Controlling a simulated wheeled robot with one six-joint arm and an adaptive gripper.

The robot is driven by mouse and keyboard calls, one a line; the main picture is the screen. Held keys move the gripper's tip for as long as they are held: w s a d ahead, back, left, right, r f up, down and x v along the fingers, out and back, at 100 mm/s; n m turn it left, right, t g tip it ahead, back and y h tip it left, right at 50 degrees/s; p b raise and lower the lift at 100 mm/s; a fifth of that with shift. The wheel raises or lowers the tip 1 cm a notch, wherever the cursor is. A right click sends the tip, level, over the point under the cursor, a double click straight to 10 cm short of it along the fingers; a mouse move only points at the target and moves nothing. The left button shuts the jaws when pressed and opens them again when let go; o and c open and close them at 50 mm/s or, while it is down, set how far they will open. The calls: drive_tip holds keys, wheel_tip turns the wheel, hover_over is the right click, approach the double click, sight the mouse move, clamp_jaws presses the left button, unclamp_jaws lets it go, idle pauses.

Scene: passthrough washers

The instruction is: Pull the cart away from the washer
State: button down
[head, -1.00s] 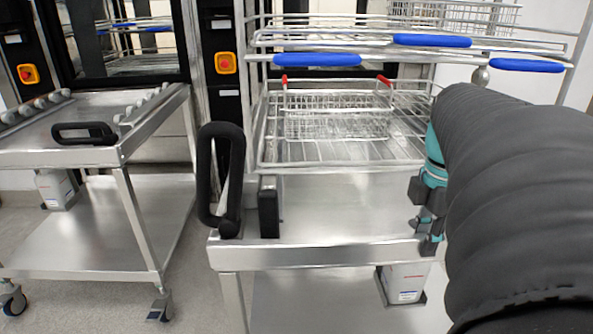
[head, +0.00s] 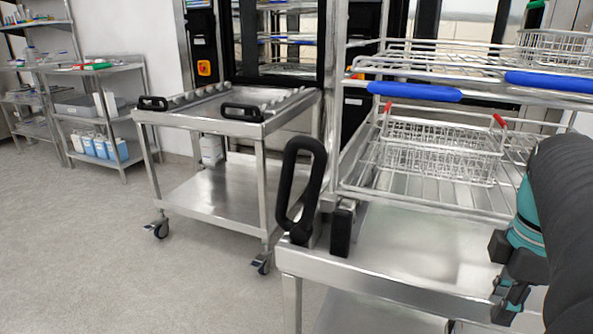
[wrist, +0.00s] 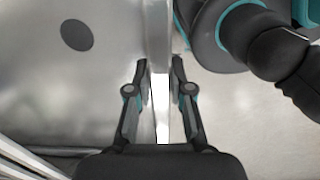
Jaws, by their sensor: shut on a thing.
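The steel cart (head: 400,285) stands at the lower right of the head view, with a black loop handle (head: 300,190) upright at its front left corner. It carries a tall wire rack (head: 350,180) with blue-edged shelves. My gripper (head: 508,298) is at the cart's front edge, at the right of the head view. In the wrist view my gripper (wrist: 160,66) has its fingers on both sides of the cart's thin metal edge and is shut on it. The cart top (wrist: 60,90) lies left of the fingers. The washer (head: 390,60) behind is partly hidden by the rack.
A second steel cart (head: 225,115) with two black handles stands to the left, before another washer door (head: 280,35). Shelving (head: 105,60) with bottles and boxes is at the far left wall. The grey floor (head: 110,250) at the left front is clear.

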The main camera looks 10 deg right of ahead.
drive_tip(key=shift+s+r, duration=0.1)
idle(0.3)
drive_tip(key=c, duration=1)
unclamp_jaws()
drive_tip(key=shift+c, duration=0.2)
drive_tip(key=shift+r, duration=0.1)
wheel_tip(320, 180, up, 12)
